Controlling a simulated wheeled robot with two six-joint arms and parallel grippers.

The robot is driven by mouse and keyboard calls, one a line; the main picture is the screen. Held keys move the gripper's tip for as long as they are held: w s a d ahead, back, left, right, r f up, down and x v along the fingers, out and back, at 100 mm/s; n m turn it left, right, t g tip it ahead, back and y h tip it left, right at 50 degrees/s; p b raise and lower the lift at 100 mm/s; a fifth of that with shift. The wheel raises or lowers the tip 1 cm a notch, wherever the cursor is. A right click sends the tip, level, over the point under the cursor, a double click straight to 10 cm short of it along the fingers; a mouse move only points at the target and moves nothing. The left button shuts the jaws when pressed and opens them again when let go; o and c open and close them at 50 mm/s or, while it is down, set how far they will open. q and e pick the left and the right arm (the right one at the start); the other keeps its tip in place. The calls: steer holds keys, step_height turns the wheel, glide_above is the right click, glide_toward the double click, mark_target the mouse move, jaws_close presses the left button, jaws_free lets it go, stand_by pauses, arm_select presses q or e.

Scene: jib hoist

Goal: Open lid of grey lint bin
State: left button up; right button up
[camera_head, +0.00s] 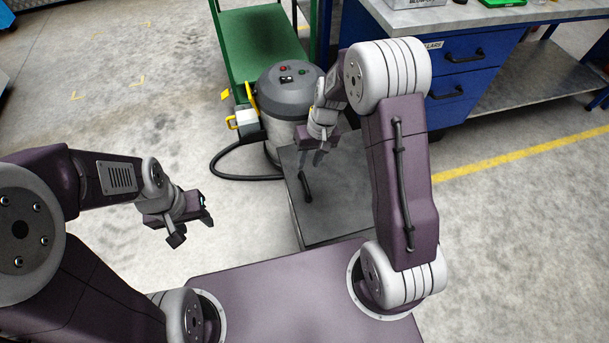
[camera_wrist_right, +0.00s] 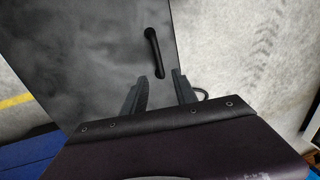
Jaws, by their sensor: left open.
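The grey lint bin stands on the floor just ahead of my base, its flat dark grey lid (camera_head: 345,205) down. A black bar handle (camera_head: 305,184) is on the lid near its left edge. In the right wrist view the lid (camera_wrist_right: 85,60) fills the upper left and the handle (camera_wrist_right: 153,52) lies just beyond my fingertips. My right gripper (camera_head: 311,160) is over the lid, open and empty, pointing at the handle and apart from it; its fingers show in the right wrist view (camera_wrist_right: 160,90). My left gripper (camera_head: 193,230) is open and empty, left of the bin over the floor.
A grey round vacuum (camera_head: 288,95) with a black hose (camera_head: 235,177) stands right behind the bin. A green cart (camera_head: 258,45) is behind it. A blue drawer bench (camera_head: 465,75) stands at the back right. The floor to the left is mostly clear.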

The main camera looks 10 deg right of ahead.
mark_target(304, 176)
steer(key=f+b, duration=0.1)
steer(key=f, duration=0.2)
steer(key=a+f+b, duration=0.1)
steer(key=f, duration=0.2)
steer(key=shift+a+f, duration=0.1)
steer(key=shift+f, duration=0.1)
jaws_close()
stand_by(1.0)
